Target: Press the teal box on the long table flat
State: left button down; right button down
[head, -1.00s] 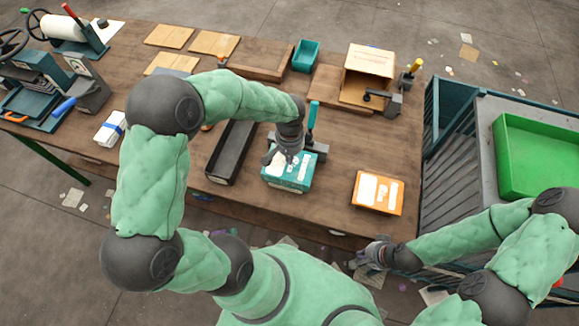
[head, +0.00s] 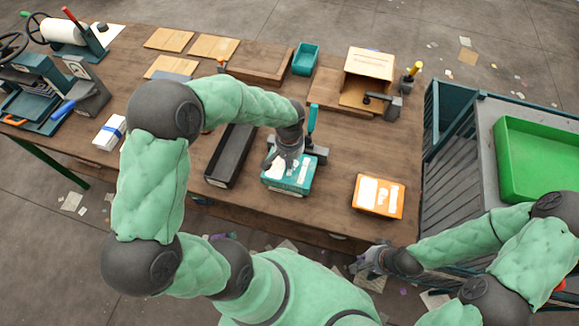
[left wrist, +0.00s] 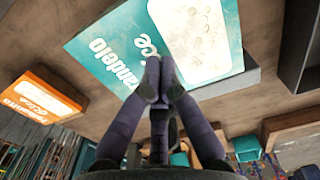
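The teal box (head: 303,176) with white print lies near the front edge of the long table (head: 335,215). It still shows some height at its front side. My left gripper (head: 284,163) points down over the box top and hides part of it. In the left wrist view, the gripper's fingers (left wrist: 160,72) are together with nothing between them, their tips over the teal box (left wrist: 112,62). I cannot tell whether they touch it. My right gripper (head: 367,262) is off the front edge of the table, away from the box; its fingers are too small to judge.
An orange box (head: 392,197) lies right of the teal box. A long dark tray (head: 222,165) stands to its left. A dark fixture with a teal upright (head: 312,120) is just behind it. An open cardboard box (head: 370,65) and a green bin (head: 545,125) are farther right.

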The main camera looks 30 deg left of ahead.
pick_arm(q)
jog(key=shift+s+f+b, duration=0.1)
jog(key=shift+f+b, duration=0.45)
jog(key=shift+f, duration=0.25)
jog(key=shift+f, duration=0.2)
jog(key=shift+f+b, duration=0.4)
jog(key=shift+b, duration=0.1)
jog(key=shift+f, duration=0.25)
jog(key=shift+r, duration=0.1)
notch_tip(320, 180, up, 9)
jog(key=p, duration=0.6)
dwell(0.3)
